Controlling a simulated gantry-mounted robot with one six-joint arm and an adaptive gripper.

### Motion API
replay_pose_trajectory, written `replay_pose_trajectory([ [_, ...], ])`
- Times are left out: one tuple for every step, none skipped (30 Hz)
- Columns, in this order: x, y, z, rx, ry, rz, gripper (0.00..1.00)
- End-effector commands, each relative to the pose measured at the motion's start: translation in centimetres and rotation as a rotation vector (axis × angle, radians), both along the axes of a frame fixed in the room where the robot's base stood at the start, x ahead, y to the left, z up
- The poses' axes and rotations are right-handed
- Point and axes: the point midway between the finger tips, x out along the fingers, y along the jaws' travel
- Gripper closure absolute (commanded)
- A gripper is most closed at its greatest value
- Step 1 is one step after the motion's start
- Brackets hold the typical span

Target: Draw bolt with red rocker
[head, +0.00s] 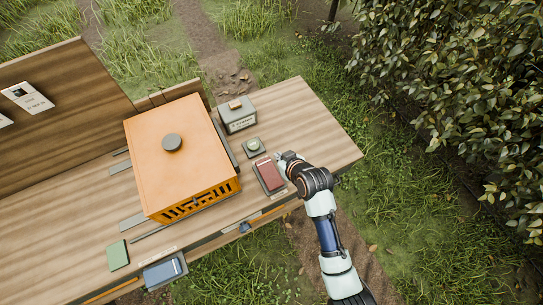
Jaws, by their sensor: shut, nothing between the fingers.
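The red rocker (267,173) is a red plate in a dark rectangular housing on the wooden bench, right of the orange crate. My gripper (284,157) is at the rocker's upper right edge in the head view, shut and empty. Its fingertips are small and partly hidden by my wrist, so I cannot tell whether they touch the rocker.
The orange crate (222,187) with a lid and dark knob fills the bench's middle. A grey box (236,117) and a small green-topped button (253,146) stand behind the rocker. A green block (118,255) and a blue-grey block (163,271) are at front left. The bench's right end is clear.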

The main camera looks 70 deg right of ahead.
Motion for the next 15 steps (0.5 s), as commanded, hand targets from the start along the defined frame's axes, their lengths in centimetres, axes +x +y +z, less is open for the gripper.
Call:
replay_pose_trajectory([
  [0.6,-0.5,-0.9,0.000,0.000,0.001,1.00],
  [0.9,-0.8,-1.4,0.001,0.001,0.001,1.00],
  [1.4,-1.3,-2.0,0.001,0.001,0.001,1.00],
  [1.8,-1.6,-2.4,0.001,0.001,0.001,1.00],
  [2.2,-2.0,-2.9,0.001,0.001,0.001,1.00],
  [2.6,-2.4,-3.5,0.000,0.000,0.001,1.00],
  [3.0,-2.8,-3.9,0.001,0.001,0.001,1.00],
  [3.3,-3.1,-4.4,0.001,0.001,0.001,1.00],
  [3.8,-3.6,-5.0,0.001,0.001,0.001,1.00],
  [4.1,-3.9,-5.4,0.000,0.001,0.001,1.00],
  [4.4,-4.2,-5.7,-0.001,0.001,0.001,1.00],
  [4.3,-4.1,-6.6,0.002,0.002,0.000,1.00],
  [4.3,-4.1,-7.1,0.002,0.002,0.000,1.00],
  [4.3,-4.1,-7.6,0.002,0.002,0.000,1.00],
  [4.3,-4.1,-8.0,0.001,0.001,0.000,1.00],
])
